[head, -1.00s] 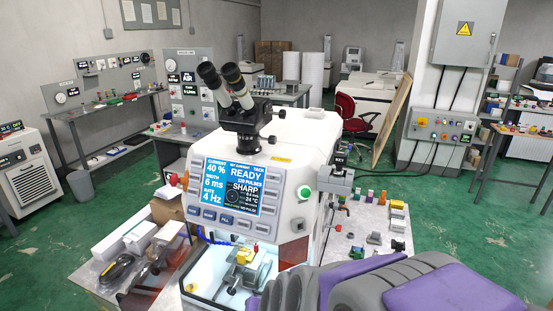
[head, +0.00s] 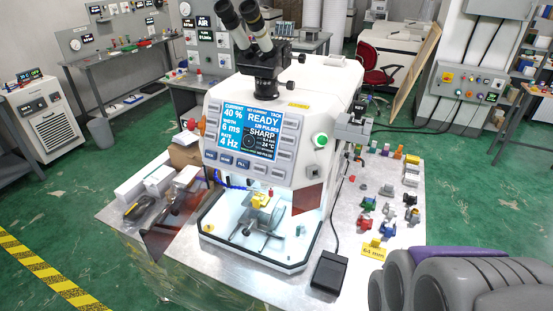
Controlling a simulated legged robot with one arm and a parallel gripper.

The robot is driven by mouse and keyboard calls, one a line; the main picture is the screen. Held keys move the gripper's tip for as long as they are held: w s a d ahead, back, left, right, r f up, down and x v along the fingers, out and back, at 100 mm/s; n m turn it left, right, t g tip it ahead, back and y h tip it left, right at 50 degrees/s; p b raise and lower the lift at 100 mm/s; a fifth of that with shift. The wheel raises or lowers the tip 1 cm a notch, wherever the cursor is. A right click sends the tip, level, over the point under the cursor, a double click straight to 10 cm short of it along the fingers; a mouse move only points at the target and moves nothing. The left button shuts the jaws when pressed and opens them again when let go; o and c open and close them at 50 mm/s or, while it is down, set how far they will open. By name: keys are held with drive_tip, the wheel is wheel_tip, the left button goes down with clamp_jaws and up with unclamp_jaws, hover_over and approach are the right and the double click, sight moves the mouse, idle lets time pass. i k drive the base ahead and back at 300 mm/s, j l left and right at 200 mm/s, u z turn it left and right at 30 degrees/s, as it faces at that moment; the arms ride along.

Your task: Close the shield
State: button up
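The welding machine (head: 262,130) stands on the bench, its lit screen reading READY. Its chamber (head: 262,240) is open at the front, with a small yellow part (head: 260,201) on a metal fixture inside. A dark reddish see-through panel (head: 165,232), which looks like the shield, stands swung out at the chamber's left side. Another dark reddish pane (head: 308,199) is on the chamber's right side. My grey and purple arm shows at the lower right, well apart from the panel. My gripper's fingers cannot be made out.
A black foot pedal (head: 329,272) lies right of the chamber, with a cable running up. Small coloured parts (head: 388,208) and a yellow 64 mm tag (head: 374,250) lie on the bench's right side. Boxes and a black tool (head: 138,209) lie at left. The green floor in front is clear.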

sight(157, 240)
drive_tip(key=i+j+z, duration=0.15)
drive_tip(key=j+z, duration=0.2)
drive_tip(key=j, duration=1.2)
drive_tip(key=j+z, duration=0.3)
drive_tip(key=j, duration=1.25)
drive_tip(key=k, duration=0.05)
